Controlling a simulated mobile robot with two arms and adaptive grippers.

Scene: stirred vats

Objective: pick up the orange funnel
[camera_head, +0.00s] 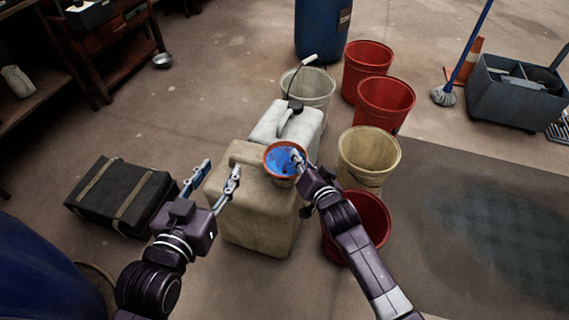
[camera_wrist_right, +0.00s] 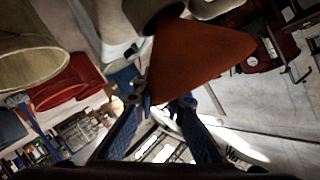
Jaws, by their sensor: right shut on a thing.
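The orange funnel (camera_head: 270,170) shows in the head view with its rim up, over the top of the beige jerrycan (camera_head: 262,215). Its inside looks blue. In the right wrist view it is a large orange cone (camera_wrist_right: 200,55). My right gripper (camera_head: 297,157) is shut on the funnel's rim on its right side; its fingers also show in the right wrist view (camera_wrist_right: 160,105). Whether the funnel touches the jerrycan I cannot tell. My left gripper (camera_head: 222,172) is open and empty, left of the funnel and in front of the beige jerrycan.
A white jerrycan (camera_head: 287,124) stands behind the beige one. Buckets stand close on the right: a cream one (camera_head: 368,155), a red one (camera_head: 362,222), and more behind. A dark case (camera_head: 120,197) lies left. A grey mop bucket (camera_head: 515,95) stands far right.

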